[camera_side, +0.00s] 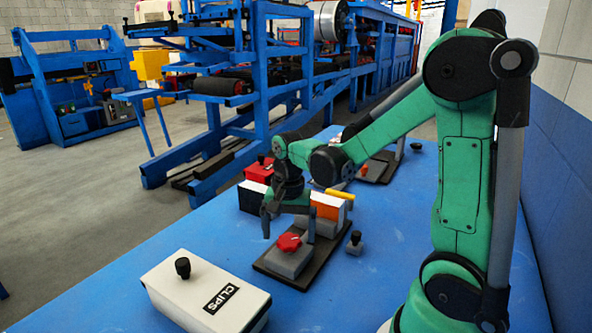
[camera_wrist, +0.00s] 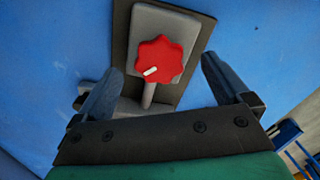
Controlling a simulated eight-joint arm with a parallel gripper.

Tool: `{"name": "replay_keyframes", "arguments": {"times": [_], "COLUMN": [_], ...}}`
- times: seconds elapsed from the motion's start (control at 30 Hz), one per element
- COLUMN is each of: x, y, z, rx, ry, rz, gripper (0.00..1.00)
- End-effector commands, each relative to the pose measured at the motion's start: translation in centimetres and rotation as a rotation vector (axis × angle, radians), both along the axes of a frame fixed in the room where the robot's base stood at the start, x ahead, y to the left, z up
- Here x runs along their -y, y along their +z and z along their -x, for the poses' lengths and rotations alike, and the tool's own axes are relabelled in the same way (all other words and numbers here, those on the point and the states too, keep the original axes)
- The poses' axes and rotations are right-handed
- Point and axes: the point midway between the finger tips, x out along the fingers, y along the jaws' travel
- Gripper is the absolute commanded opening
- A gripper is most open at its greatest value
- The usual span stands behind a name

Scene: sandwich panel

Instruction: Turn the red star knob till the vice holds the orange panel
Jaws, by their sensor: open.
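The red star knob (camera_side: 289,242) stands on the grey vice, on a dark base plate (camera_side: 270,263). In the wrist view the knob (camera_wrist: 165,52) fills the upper middle, with a white mark pointing to its lower left. My gripper (camera_side: 288,226) is over the vice, pointing down. In the wrist view my gripper (camera_wrist: 162,70) is open, one finger on each side of the knob, with clear gaps. The orange panel (camera_side: 328,209) stands at the vice behind the knob, partly hidden by my gripper. I cannot tell whether the jaws touch it.
A white CLIPS box (camera_side: 183,298) with a black knob stands at the front left. A red and white box (camera_side: 259,172) is behind my gripper. A small grey block (camera_side: 354,247) with a black knob is right of the vice. The blue table (camera_side: 375,285) is clear at front right.

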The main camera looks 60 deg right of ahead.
Motion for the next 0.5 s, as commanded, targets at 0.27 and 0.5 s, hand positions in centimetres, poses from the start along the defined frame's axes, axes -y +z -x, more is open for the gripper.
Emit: {"name": "replay_keyframes", "arguments": {"times": [0.27, 0.5], "x": [0.0, 0.0], "y": [3.3, 4.3], "z": [0.0, 0.0], "rx": [0.000, 0.000], "ry": [0.000, 0.000], "rz": [0.000, 0.000], "gripper": [0.96, 0.96]}}
